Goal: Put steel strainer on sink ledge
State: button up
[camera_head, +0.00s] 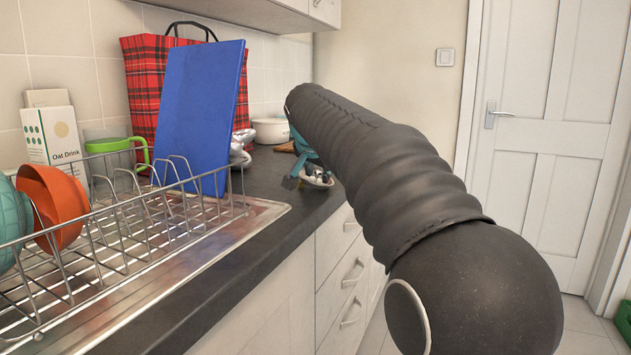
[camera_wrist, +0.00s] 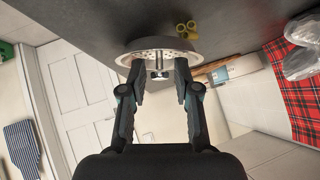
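The steel strainer (camera_wrist: 158,45) is a round, shallow, perforated dish with a central post and knob. In the head view the strainer (camera_head: 318,181) is on the dark counter, partly hidden by my arm. My gripper (camera_wrist: 159,72) has its fingers apart, with the strainer's central knob in the gap between them. The fingertips overlap the dish in the wrist view; I cannot tell whether they touch it. In the head view my gripper (camera_head: 300,157) is mostly behind my arm. The steel sink ledge (camera_head: 262,211) shows at the left, under a wire rack.
The wire dish rack (camera_head: 130,235) holds bowls and an upright blue board (camera_head: 200,115). A tartan bag (camera_head: 147,75) and a white pot (camera_head: 271,131) stand behind. Yellow rings (camera_wrist: 186,28) lie near the strainer. Dark counter (camera_head: 285,192) between sink and strainer is clear.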

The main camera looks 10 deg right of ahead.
grip_shut()
